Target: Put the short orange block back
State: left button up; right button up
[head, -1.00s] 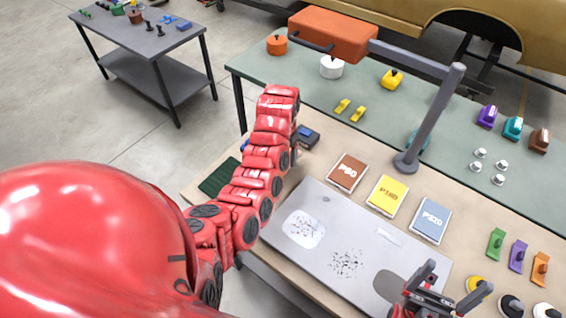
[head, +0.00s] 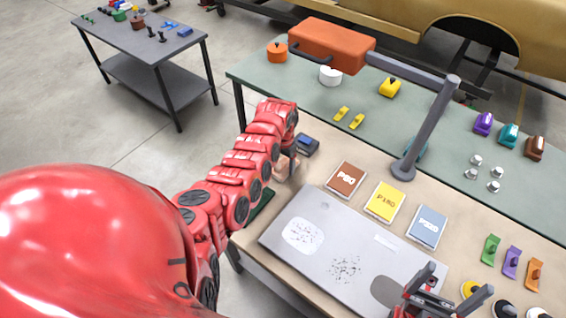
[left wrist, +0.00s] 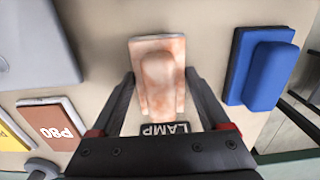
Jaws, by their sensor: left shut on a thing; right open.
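My left gripper (left wrist: 160,80) is shut on a mottled peach-orange block (left wrist: 160,92) with a rounded raised top, close above or on the bench; I cannot tell whether it touches. A dark label reading LAMP (left wrist: 166,128) lies at its near end. In the head view my left gripper (head: 287,166) is at the bench's left end, with the block mostly hidden. My right gripper (head: 456,282) is open and empty at the lower right.
A blue block (left wrist: 262,70) lies right beside the held block in the wrist view. A grey panel (head: 340,225) and P80 (head: 345,179), P180 (head: 384,202) and P320 (head: 427,226) sandpaper cards lie on the bench. A grey lamp post (head: 425,130) rises behind them.

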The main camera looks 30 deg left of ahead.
pick_arm(q)
jog(key=o, duration=1.2)
jog(key=shift+f, duration=0.1)
jog(key=shift+c, duration=0.2)
